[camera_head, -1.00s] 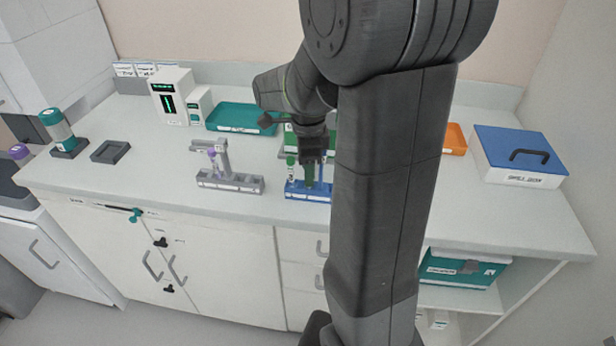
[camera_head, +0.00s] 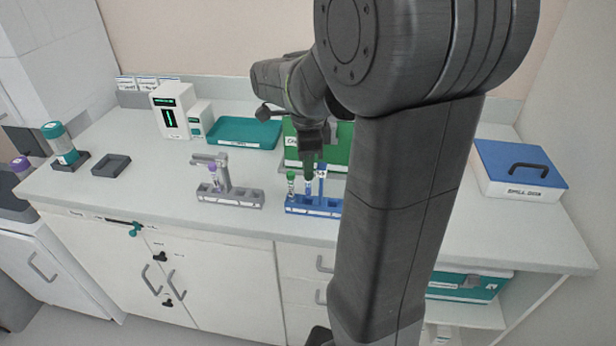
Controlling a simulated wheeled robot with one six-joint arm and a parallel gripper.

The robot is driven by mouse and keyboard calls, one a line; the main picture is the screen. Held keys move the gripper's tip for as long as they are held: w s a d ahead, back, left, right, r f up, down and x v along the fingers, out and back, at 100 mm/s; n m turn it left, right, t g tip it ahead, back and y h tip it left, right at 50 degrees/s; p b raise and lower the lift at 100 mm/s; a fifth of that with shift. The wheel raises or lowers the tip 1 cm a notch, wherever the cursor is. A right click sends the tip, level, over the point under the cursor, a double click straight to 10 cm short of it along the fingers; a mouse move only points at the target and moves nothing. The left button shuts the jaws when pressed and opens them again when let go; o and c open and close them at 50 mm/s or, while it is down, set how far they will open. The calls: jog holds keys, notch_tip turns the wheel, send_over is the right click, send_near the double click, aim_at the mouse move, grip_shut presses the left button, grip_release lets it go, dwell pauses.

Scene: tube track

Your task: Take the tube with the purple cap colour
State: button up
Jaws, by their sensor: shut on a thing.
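My gripper (camera_head: 308,164) is above the blue rack (camera_head: 315,207) in the middle of the counter. It is shut on a tube (camera_head: 308,184), whose body shows below the fingers. The fingers hide its cap, so I cannot tell the cap's colour, nor whether its lower end is clear of the rack. A green-capped tube (camera_head: 291,180) stands upright in the blue rack just left of it. A purple-capped tube (camera_head: 213,177) stands in the grey rack (camera_head: 230,198), to the left and apart from my gripper.
A teal tray (camera_head: 243,132) and a green box (camera_head: 336,148) are behind the racks. A white device (camera_head: 176,110), a dark square holder (camera_head: 111,166) and a teal-capped bottle (camera_head: 60,143) are at the left. A blue-lidded box (camera_head: 521,168) is at the right.

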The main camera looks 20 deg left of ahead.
notch_tip(320, 180, up, 13)
jog(key=shift+p, duration=0.3)
